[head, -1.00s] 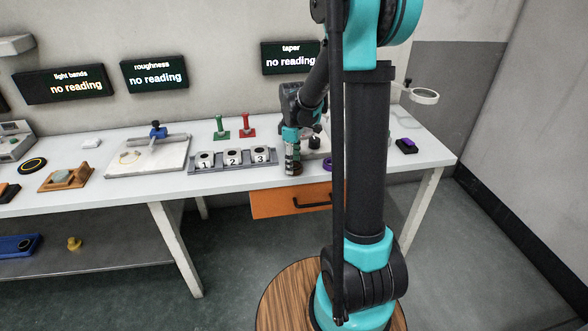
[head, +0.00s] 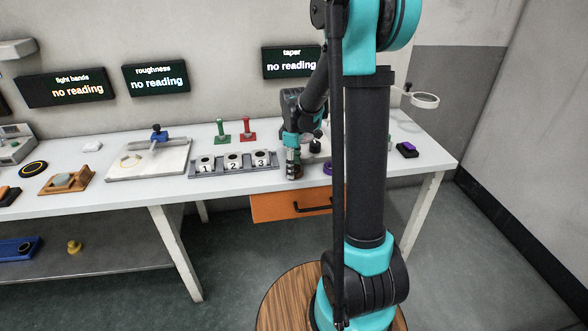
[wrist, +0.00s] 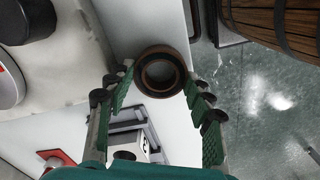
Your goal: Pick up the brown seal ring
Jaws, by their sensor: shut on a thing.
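The brown seal ring (wrist: 162,72) shows in the wrist view as a short brown ring with a dark inner band and an open middle. It sits between the tips of my gripper (wrist: 161,84), which is shut on it, a finger at each side. In the head view my gripper (head: 293,173) points down at the front edge of the white bench (head: 225,187), right of the numbered blocks. The ring is too small and too covered by the fingers to make out there.
The grey rack with blocks 1, 2 and 3 (head: 232,162) stands close left of my gripper. A purple ring (head: 328,168) lies to its right, partly behind my arm. Green (head: 221,130) and red (head: 246,129) pegs stand behind. An orange drawer (head: 285,207) hangs below.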

